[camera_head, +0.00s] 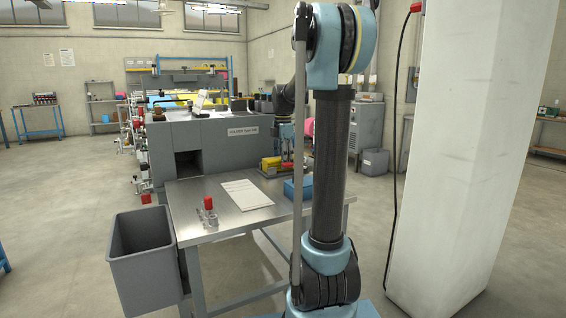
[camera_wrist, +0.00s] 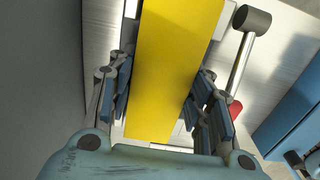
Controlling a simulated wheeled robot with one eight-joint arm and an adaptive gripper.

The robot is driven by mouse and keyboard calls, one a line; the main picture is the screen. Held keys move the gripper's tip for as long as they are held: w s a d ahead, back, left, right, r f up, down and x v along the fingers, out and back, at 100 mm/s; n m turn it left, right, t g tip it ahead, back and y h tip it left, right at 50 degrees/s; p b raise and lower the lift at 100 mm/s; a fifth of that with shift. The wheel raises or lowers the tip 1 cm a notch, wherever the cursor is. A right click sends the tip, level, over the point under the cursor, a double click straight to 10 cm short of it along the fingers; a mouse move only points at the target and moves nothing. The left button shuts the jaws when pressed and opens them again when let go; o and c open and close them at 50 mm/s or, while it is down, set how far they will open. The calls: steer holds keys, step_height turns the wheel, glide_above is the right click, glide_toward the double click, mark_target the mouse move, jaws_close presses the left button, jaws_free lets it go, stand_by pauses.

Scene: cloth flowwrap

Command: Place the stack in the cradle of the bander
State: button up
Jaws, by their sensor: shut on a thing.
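A long yellow stack (camera_wrist: 172,65) runs between the fingers of my gripper (camera_wrist: 165,78) in the wrist view. The blue finger pads are shut on its two sides. In the head view, the yellow stack (camera_head: 270,162) is at the far right part of the steel table, partly hidden by my arm. A lever with a dark round knob (camera_wrist: 251,19) and a red part stand just right of the stack in the wrist view, seemingly part of the bander. Its cradle is hidden, and I cannot tell whether the stack touches it.
A blue box (camera_head: 297,188) lies right of the stack on the steel table (camera_head: 185,190). A grey bin (camera_head: 140,255) stands at left, a large grey machine (camera_head: 215,140) behind, a white pillar (camera_head: 470,150) at right.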

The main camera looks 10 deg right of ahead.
steer(key=o, duration=0.7)
step_height(320, 180, up, 12)
steer(key=shift+r, duration=0.1)
stand_by(0.4)
